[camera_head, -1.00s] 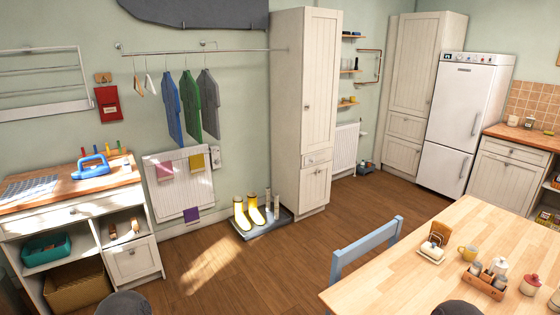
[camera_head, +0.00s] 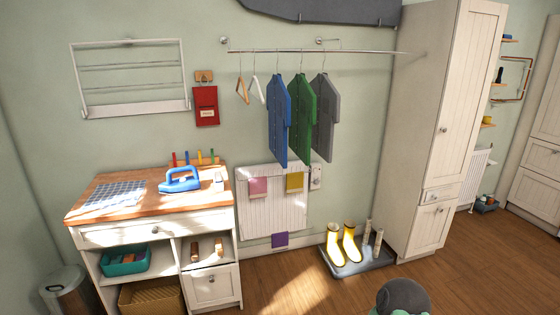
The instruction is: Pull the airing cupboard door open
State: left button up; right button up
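A tall cream cupboard (camera_head: 467,105) stands at the right, beside the clothes rail. Its tall upper door is shut and has a small round knob (camera_head: 444,129) on its left side. A small drawer (camera_head: 439,194) and a lower door (camera_head: 430,227) below are also shut. A second tall cream cupboard (camera_head: 545,105) is cut off by the right edge. No label tells which is the airing cupboard. Neither gripper shows; only a dark rounded part of my own arm shows at the bottom edge.
Yellow boots (camera_head: 342,245) stand on a grey tray (camera_head: 362,266) left of the tall cupboard's foot. A worktop unit (camera_head: 150,228) holds a blue iron (camera_head: 180,180). A bin (camera_head: 68,292) stands bottom left. Wooden floor (camera_head: 470,270) is clear before the cupboard.

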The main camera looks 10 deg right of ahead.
aim_at(480, 24)
jog(key=i+l+z, duration=0.2)
jog(key=i+z, duration=0.3)
jog(key=i, duration=0.15)
jog(key=i+z, duration=0.5)
jog(key=i, duration=0.2)
jog(key=i+j+z, duration=0.3)
jog(key=i+z, duration=0.2)
jog(key=i, duration=0.15)
